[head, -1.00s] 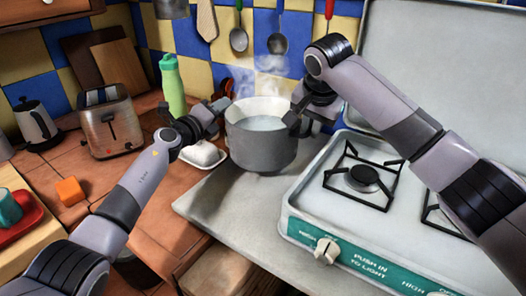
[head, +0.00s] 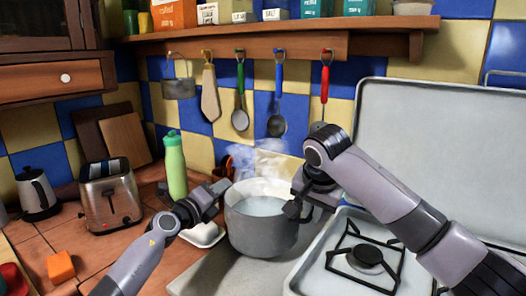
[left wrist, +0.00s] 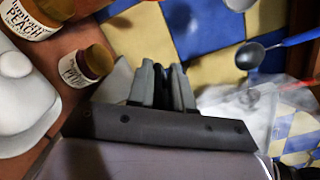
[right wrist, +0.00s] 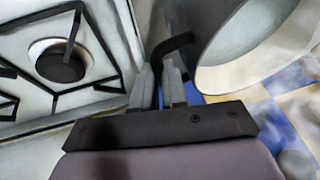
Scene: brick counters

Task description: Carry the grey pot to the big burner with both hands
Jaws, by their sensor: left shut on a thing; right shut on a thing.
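The grey pot (head: 262,236) holds steaming liquid and sits upright at the grey slab (head: 215,270), left of the stove; I cannot tell whether it touches the slab. My left gripper (head: 219,192) is shut at the pot's left rim; the handle there is hidden. In the left wrist view its fingers (left wrist: 162,82) are together. My right gripper (head: 297,207) is shut on the pot's dark right handle (right wrist: 172,46), beside the pot wall. A burner (head: 367,256) with a black grate is on the stove, right of the pot, bare. I cannot tell its size against others.
The stove's raised lid (head: 440,150) stands behind the burner. A green bottle (head: 174,165), a white dish (head: 203,235) and a toaster (head: 111,196) are left of the pot. Utensils such as the blue ladle (head: 276,125) hang on the wall behind. The bare burner also shows in the right wrist view (right wrist: 60,62).

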